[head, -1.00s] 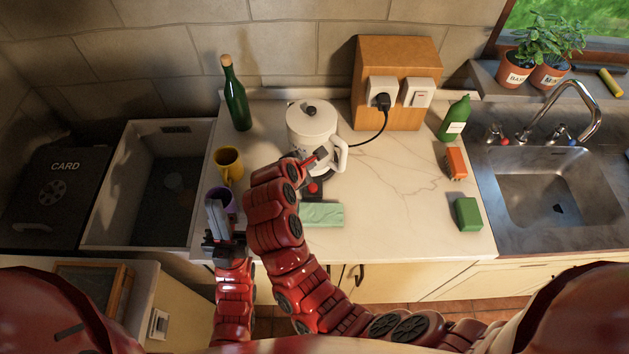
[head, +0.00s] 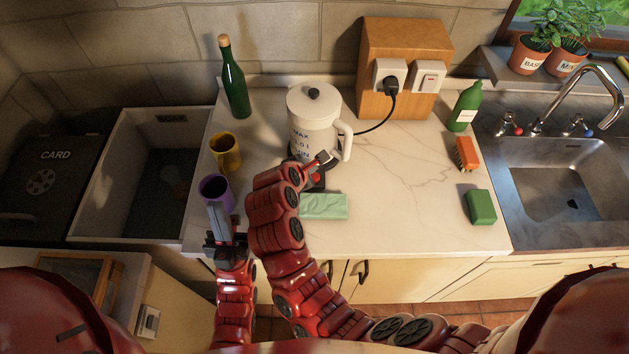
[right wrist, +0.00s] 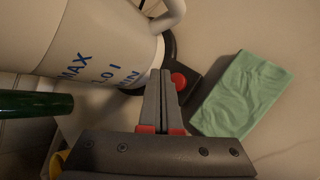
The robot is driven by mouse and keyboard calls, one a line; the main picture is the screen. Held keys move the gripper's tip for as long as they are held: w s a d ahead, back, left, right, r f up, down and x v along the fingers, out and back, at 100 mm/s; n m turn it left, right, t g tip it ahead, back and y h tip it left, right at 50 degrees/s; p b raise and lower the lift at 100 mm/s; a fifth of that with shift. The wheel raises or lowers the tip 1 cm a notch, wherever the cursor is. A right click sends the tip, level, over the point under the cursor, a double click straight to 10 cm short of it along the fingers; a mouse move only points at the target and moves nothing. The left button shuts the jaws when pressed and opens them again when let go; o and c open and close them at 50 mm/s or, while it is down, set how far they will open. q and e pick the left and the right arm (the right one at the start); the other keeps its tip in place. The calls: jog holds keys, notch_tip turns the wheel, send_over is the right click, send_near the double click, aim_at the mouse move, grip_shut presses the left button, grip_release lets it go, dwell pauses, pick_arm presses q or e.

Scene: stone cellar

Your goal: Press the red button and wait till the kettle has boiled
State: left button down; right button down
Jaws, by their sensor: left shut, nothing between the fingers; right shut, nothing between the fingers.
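The white kettle (head: 314,128) with blue lettering stands upright on its black base on the marble worktop; it fills the upper left of the right wrist view (right wrist: 95,45). The red button (head: 316,177) is on the base's front part; in the right wrist view the button (right wrist: 180,80) shows just right of the fingertips. My right gripper (head: 323,158) is shut and empty, close to the button and kettle handle. I cannot tell whether it touches the button. My left gripper (head: 218,210) is shut and empty, by the purple mug (head: 215,192) at the worktop's front left.
A yellow mug (head: 225,152) and green bottle (head: 234,85) stand left. The kettle's cord runs to a plug (head: 391,87) beside a wall switch (head: 429,77). The worktop's middle right is clear.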

jog(key=shift+f, duration=0.7)
dwell(0.4)
jog(key=shift+f, duration=0.2)
dwell(1.0)
jog(key=shift+f+p, duration=0.1)
jog(key=shift+p, duration=0.2)
jog(key=shift+f, duration=0.1)
jog(key=shift+f, duration=0.5)
dwell(0.6)
jog(key=shift+r, duration=0.1)
jog(key=shift+r+p, duration=0.85)
jog(key=shift+p, duration=0.35)
